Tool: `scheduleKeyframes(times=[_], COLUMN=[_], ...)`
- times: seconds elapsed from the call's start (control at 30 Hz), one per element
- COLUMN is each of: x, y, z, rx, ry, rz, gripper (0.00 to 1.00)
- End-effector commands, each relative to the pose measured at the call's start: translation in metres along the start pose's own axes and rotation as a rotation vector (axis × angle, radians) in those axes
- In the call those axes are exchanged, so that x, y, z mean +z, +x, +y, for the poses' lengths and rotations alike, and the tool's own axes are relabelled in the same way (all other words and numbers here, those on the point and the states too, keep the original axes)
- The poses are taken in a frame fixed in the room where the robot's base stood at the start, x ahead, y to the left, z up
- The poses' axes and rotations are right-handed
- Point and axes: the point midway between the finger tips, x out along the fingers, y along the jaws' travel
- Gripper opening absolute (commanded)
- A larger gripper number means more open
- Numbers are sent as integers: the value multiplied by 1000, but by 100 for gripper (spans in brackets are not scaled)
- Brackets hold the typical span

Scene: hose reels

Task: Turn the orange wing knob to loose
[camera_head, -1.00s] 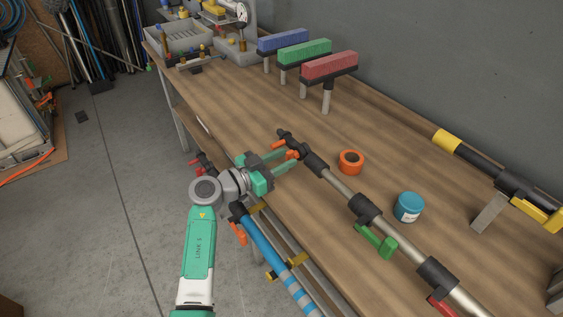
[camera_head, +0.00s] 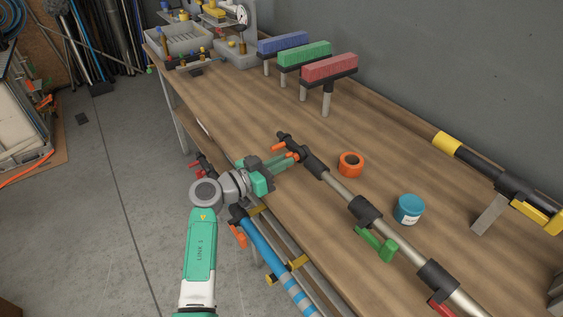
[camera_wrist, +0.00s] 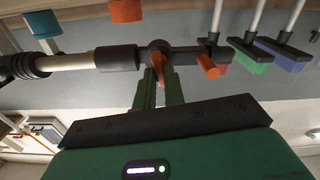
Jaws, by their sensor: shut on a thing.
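The orange wing knob (camera_wrist: 158,66) sits on the black fitting near the far end of the metal pole (camera_head: 342,182). In the head view the knob (camera_head: 293,153) is small and partly covered by my fingers. My gripper (camera_head: 286,160) reaches over the bench edge from the left, its green fingers close together at the knob. In the wrist view my gripper (camera_wrist: 160,80) has one finger on each side of the knob and is shut on it. The knob's exact angle is hard to tell.
A second orange handle (camera_wrist: 208,67) is on the same black fitting, beside the knob. Red, green and blue brushes stand behind on the wooden bench (camera_head: 230,100).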

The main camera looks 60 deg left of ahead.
Motion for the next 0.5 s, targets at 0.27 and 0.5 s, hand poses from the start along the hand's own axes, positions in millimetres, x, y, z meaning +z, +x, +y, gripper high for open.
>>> scheduleKeyframes(times=[0.27,0.5], x=[0,-1], y=[1,0], z=[0,-1], rx=[1,1], ry=[-257,-486], rz=[0,-1], gripper=[0,0])
